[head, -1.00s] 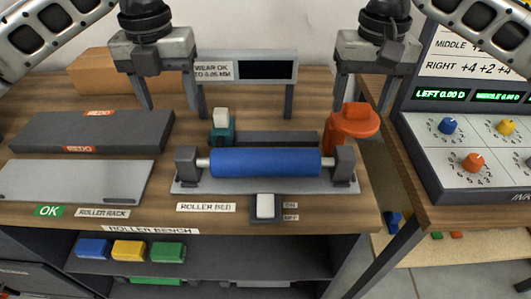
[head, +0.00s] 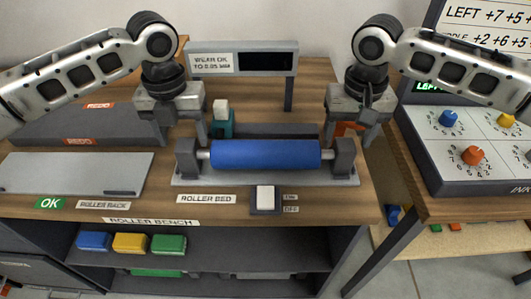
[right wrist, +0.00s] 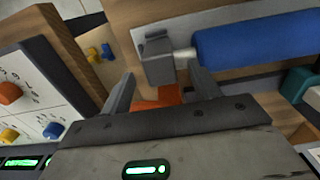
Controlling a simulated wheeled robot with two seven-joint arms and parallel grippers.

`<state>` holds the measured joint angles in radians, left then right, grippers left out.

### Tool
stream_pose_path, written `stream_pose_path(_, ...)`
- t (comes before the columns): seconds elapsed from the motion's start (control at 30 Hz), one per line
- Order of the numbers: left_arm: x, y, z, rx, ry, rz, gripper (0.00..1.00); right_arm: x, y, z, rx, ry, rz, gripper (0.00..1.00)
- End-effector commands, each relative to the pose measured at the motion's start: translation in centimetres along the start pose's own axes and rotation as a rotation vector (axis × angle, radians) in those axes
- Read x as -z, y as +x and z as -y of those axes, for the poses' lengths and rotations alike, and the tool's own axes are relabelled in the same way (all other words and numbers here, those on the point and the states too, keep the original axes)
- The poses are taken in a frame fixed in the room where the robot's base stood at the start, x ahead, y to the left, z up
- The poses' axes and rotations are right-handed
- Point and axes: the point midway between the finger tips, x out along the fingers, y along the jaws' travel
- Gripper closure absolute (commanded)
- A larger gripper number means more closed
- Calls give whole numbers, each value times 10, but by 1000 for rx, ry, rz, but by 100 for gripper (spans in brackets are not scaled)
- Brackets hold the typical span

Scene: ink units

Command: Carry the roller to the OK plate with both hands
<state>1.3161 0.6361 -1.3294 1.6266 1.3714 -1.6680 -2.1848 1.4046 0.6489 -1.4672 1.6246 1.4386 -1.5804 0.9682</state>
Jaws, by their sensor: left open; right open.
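The blue roller (head: 265,154) lies level on the roller bed (head: 290,181), its pale shaft ends resting in two grey end blocks. It also shows in the right wrist view (right wrist: 255,38). The OK plate (head: 75,174) is a bare light grey plate at the left, with a green OK label at its front edge. My left gripper (head: 185,143) is open and empty, above and behind the roller's left end. My right gripper (head: 343,146) is open and empty near the right end block; in the right wrist view its fingers (right wrist: 163,88) point toward that block, apart from the roller.
A dark REDO plate (head: 85,125) lies behind the OK plate. A teal item (head: 221,122) stands behind the roller, and an orange object (head: 346,129) is partly hidden by my right gripper. A sign (head: 243,60) stands at the back. A white switch (head: 265,196) sits in front.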

Motion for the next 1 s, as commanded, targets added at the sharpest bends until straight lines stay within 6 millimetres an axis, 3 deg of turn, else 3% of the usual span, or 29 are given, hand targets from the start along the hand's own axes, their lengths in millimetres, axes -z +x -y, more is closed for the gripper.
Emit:
stream_pose_path(0.1, 0, 22, -1, -2, -2, -2, 38, 0, 22, 0, -1, 1, 3, 38)
stream_pose_path(0.3, 0, 45, 0, -2, -1, -1, 38, 0, 45, 0, 0, 1, 2, 38)
stream_pose_path(0.73, 0, 52, 0, -1, 0, 0, 38, 0, 52, 0, 0, 1, 0, 38)
stream_pose_path(0.93, 0, 52, 0, -1, -1, 0, 94, 0, 52, 0, 0, 1, 0, 94)
stream_pose_path(0.97, 0, 52, 0, -1, -1, 0, 100, 0, 52, 0, 0, 1, 0, 100)
stream_pose_path(1.0, 0, 52, 0, -1, -1, 0, 100, 0, 51, 0, -1, 1, 0, 100)
